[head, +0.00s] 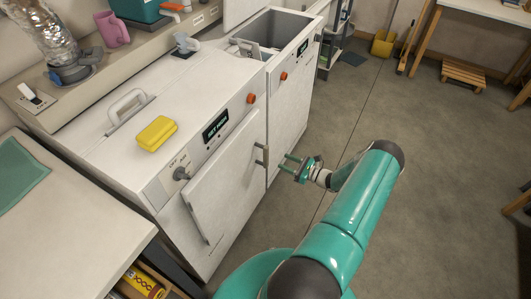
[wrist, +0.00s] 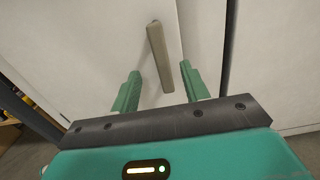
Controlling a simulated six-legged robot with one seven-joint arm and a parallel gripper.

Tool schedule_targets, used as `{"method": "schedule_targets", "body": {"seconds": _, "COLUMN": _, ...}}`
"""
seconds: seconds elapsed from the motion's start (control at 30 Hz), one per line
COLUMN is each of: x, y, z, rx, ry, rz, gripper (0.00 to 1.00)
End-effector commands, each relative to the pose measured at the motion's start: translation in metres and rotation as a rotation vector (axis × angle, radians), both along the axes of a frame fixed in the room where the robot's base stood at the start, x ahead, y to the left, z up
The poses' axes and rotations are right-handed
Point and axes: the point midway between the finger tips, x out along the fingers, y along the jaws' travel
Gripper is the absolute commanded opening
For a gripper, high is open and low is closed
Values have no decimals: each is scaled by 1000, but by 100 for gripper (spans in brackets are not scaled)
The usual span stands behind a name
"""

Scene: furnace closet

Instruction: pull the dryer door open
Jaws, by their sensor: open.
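The dryer (head: 165,130) is the white front-loading machine nearest me, and its flat white door (head: 225,175) looks shut. The door's grey-brown bar handle (head: 261,155) stands upright near the door's right edge. My gripper (head: 284,162) is just right of the handle in the head view, open and empty, with a small gap to it. In the wrist view the handle (wrist: 160,55) appears tilted, ahead of and between my two green fingers (wrist: 160,90). Neither finger clearly touches it. The door face (wrist: 90,45) fills the background there.
A second white machine (head: 290,105) with an open top stands right beside the dryer. A yellow sponge (head: 157,133) lies on the dryer top. A white counter (head: 70,220) is at the near left. The concrete floor (head: 430,150) in front is clear; a wooden stool (head: 465,73) stands far back.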

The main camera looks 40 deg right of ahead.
Motion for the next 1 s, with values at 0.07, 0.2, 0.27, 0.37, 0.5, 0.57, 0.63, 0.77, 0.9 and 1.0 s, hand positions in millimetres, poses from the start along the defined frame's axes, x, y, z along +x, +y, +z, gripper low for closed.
{"method": "schedule_targets", "body": {"seconds": 0.07, "x": 17, "y": 7, "z": 0, "rx": -1, "ry": 0, "rz": 4, "gripper": 45}}
{"method": "schedule_targets", "body": {"seconds": 0.2, "x": 44, "y": 17, "z": 0, "rx": 0, "ry": 0, "rz": 5, "gripper": 45}}
{"method": "schedule_targets", "body": {"seconds": 0.27, "x": 56, "y": 22, "z": 0, "rx": -1, "ry": -1, "rz": 6, "gripper": 45}}
{"method": "schedule_targets", "body": {"seconds": 0.37, "x": 73, "y": 27, "z": 0, "rx": -1, "ry": 0, "rz": 6, "gripper": 45}}
{"method": "schedule_targets", "body": {"seconds": 0.5, "x": 92, "y": 32, "z": 0, "rx": -3, "ry": -1, "rz": 6, "gripper": 45}}
{"method": "schedule_targets", "body": {"seconds": 0.57, "x": 96, "y": 33, "z": 0, "rx": -2, "ry": 0, "rz": 5, "gripper": 45}}
{"method": "schedule_targets", "body": {"seconds": 0.63, "x": 100, "y": 34, "z": 0, "rx": -2, "ry": 0, "rz": 4, "gripper": 45}}
{"method": "schedule_targets", "body": {"seconds": 0.77, "x": 101, "y": 34, "z": 0, "rx": -1, "ry": 1, "rz": 4, "gripper": 45}}
{"method": "schedule_targets", "body": {"seconds": 0.9, "x": 101, "y": 33, "z": 0, "rx": -1, "ry": 1, "rz": 4, "gripper": 45}}
{"method": "schedule_targets", "body": {"seconds": 1.0, "x": 101, "y": 33, "z": 0, "rx": -2, "ry": 0, "rz": 4, "gripper": 26}}
